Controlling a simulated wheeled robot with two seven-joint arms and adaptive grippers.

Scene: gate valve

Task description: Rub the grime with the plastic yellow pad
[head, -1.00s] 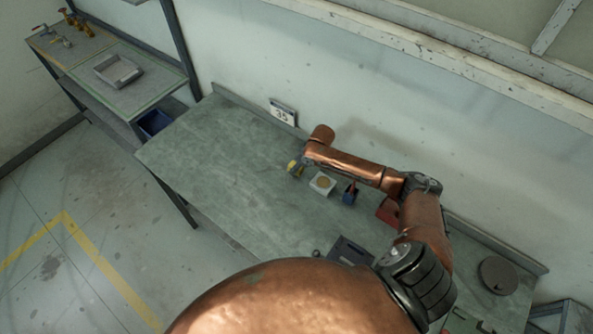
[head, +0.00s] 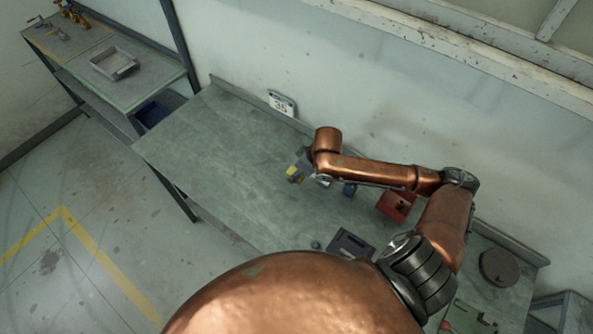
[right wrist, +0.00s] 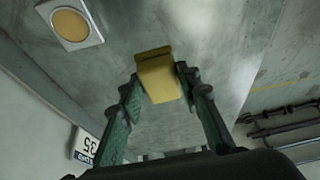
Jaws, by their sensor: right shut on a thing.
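The yellow pad (right wrist: 158,78) is a small block between the fingertips of my right gripper (right wrist: 158,88) in the right wrist view. The gripper is shut on it. In the head view the pad (head: 292,173) shows at the tip of my right gripper (head: 299,168), over the middle of the bench; whether it touches the surface I cannot tell. The bench top has faint mottled marks, and I cannot pick out a distinct grime patch. My left gripper is not in view.
The grey-green bench (head: 205,145) is clear on its left. A white square holder with a tan disc (right wrist: 70,24) lies near my right gripper. A blue item (head: 349,189), red box (head: 396,206), dark tray (head: 351,246) and round dark disc (head: 499,267) stand farther right. A "35" sign (head: 282,104) is at the back.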

